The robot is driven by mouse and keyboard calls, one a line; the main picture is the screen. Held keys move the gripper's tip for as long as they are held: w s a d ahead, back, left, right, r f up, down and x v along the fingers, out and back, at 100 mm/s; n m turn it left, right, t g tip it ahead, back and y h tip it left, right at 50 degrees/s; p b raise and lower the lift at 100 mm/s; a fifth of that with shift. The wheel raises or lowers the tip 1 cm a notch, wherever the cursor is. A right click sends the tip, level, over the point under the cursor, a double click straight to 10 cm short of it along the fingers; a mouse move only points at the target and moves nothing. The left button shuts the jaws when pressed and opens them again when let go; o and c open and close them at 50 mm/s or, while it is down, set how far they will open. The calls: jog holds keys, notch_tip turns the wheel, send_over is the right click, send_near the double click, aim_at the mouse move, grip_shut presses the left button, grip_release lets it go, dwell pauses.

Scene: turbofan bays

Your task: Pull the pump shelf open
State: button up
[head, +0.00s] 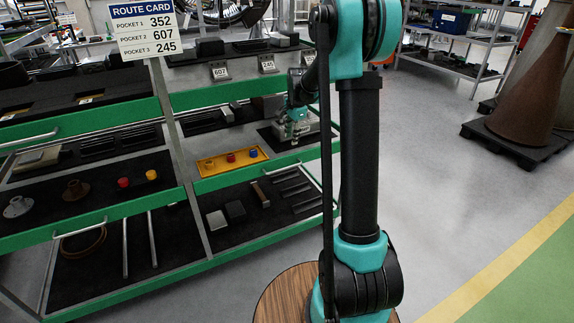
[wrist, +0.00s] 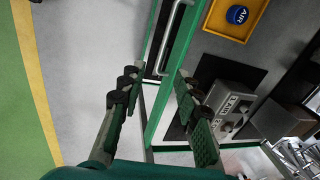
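The shelf at middle height in the right bay has a green front edge (head: 262,175) and a pale bar handle. In the wrist view the handle (wrist: 172,38) runs along the green edge (wrist: 181,45), its near end between my fingertips in the picture. A grey metal unit with white labels (wrist: 232,103), perhaps the pump, sits on a dark mat on this shelf. My gripper (wrist: 157,82) is open and empty, its fingers on either side of the shelf edge in the picture. I see no contact with the handle. In the head view my gripper (head: 296,124) is small and partly blends with the unit.
A yellow tray (head: 207,171) with yellow, red and blue caps lies on the same shelf. A route card (head: 145,30) stands on a post at left. Left-bay shelves have handles too (head: 28,140). Grey floor (head: 440,180) is clear to the right; a brown cone (head: 530,95) stands on a pallet.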

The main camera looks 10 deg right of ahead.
jog(key=w, duration=0.2)
send_near(287, 168)
jog(key=shift+m, duration=0.3)
jog(key=x, duration=0.7)
jog(key=shift+w+f, duration=0.3)
jog(key=shift+w, duration=0.05)
grip_shut()
